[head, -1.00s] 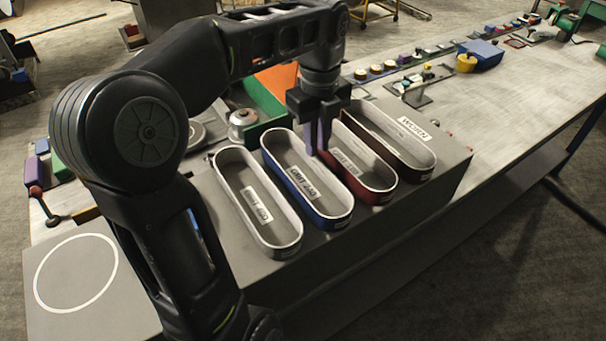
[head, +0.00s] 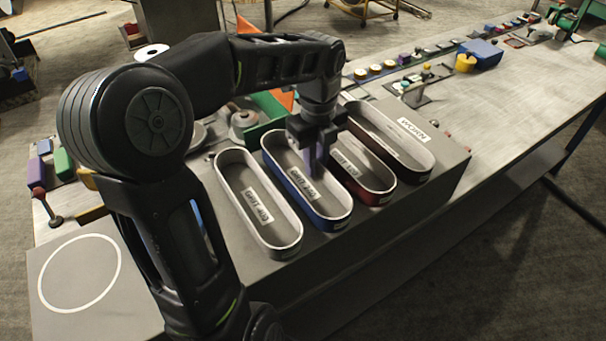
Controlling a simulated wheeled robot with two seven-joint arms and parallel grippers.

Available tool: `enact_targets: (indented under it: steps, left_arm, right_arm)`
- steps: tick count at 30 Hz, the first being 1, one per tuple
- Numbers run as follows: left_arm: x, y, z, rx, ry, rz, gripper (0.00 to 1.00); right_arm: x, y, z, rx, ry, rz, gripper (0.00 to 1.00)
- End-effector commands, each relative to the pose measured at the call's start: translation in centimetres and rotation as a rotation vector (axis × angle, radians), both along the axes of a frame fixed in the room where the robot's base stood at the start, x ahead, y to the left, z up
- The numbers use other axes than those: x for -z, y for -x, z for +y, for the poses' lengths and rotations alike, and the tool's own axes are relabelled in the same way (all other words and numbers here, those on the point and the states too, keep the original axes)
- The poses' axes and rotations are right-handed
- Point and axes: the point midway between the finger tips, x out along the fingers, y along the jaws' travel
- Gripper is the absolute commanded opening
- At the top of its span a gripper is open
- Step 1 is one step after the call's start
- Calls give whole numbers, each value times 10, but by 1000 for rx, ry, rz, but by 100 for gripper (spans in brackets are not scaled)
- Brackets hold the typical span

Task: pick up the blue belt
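The blue belt (head: 322,219) is a long oval loop with a pale inner face and a "GRIT 400" type label, second from the left in a row of belts standing on a grey block. My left gripper (head: 317,166) points down at the belt's right long side, between it and the dark red belt (head: 386,198). Its fingers look apart, one near each face of that side. Their tips are partly hidden, so I cannot tell whether they touch the belt. My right gripper is out of view.
A grey belt (head: 283,251) stands close on the left. A green-sided bin (head: 262,129) and a round metal part (head: 243,118) lie behind.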

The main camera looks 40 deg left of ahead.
Motion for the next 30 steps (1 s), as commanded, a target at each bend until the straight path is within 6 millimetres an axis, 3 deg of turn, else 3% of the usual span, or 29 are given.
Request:
enact_targets:
  steps: [2, 8, 30]
  left_arm:
    - [0, 0, 0, 0, 0, 0, 15]
    - [0, 0, 0, 0, 0, 0, 0]
    - [-4, -1, 0, 0, 0, -2, 0]
  right_arm:
    - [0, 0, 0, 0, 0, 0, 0]
    - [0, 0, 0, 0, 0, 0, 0]
    - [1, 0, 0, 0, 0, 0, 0]
